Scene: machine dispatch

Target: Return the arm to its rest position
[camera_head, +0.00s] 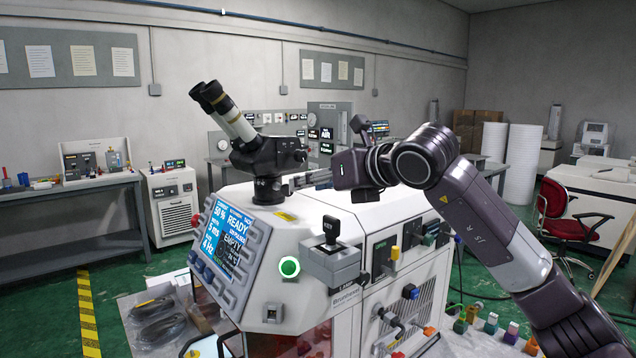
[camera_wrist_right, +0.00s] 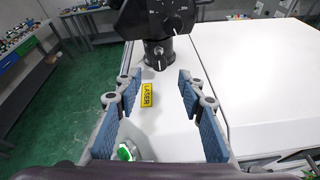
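My right arm comes in from the right in the head view and reaches over the machine's white top. My right gripper (camera_head: 295,182) is up at the height of the microscope base, close to the black microscope (camera_head: 268,155); contact cannot be told. In the right wrist view my right gripper (camera_wrist_right: 160,82) has its two blue-padded fingers spread apart with nothing between them. The microscope base (camera_wrist_right: 157,55) is ahead of the fingertips. My left arm and gripper are not in view.
The white laser machine (camera_head: 350,215) carries a screen (camera_head: 225,240), a lit green button (camera_head: 289,267) and a black joystick (camera_head: 331,230). Several small coloured blocks (camera_head: 491,322) are at the lower right. A red chair (camera_head: 562,215) stands at the right. Green floor is free at the left.

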